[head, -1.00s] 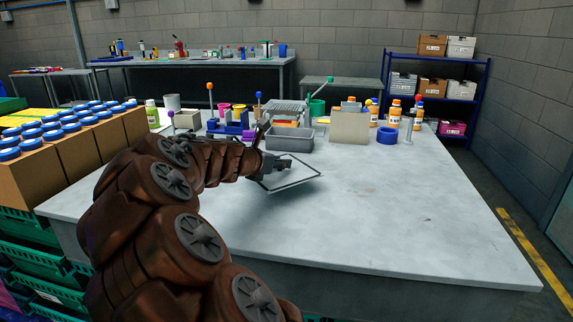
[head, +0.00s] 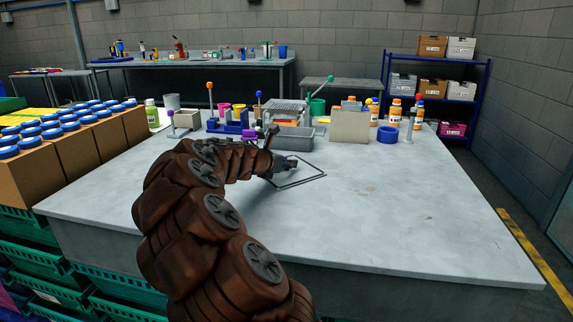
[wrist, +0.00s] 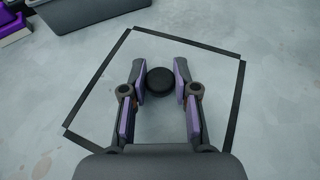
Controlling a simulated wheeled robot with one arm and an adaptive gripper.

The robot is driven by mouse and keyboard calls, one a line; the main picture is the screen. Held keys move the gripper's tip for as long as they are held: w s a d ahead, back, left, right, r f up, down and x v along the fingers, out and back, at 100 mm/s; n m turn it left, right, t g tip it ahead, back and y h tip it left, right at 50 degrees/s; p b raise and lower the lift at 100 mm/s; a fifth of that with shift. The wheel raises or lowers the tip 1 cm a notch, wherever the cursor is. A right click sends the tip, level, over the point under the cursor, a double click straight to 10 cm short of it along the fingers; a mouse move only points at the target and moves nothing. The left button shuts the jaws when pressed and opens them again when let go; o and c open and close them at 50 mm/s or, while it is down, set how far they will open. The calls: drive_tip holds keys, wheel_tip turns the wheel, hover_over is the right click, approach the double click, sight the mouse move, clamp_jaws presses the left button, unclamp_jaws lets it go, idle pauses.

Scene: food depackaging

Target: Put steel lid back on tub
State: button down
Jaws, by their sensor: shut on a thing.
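My gripper (head: 287,166) is shut on the lid's round black knob (wrist: 160,82), seen between the purple-padded fingers (wrist: 158,88). A grey rectangular tub (head: 308,138) stands just behind the lid in the head view, partly hidden by my arm. Its edge also shows at the top of the wrist view (wrist: 90,12). The lid's exact height is hard to tell.
A slotted rack (head: 285,108) stands behind the tub. A tan box (head: 349,126), blue tape roll (head: 388,135) and orange-white bottles are to its right. Purple and blue fixtures (head: 232,127) are to its left. The bench's front and right are clear (head: 410,210).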

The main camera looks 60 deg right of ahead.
drive_tip(key=shift+f, duration=0.1)
drive_tip(key=c, duration=0.9)
unclamp_jaws()
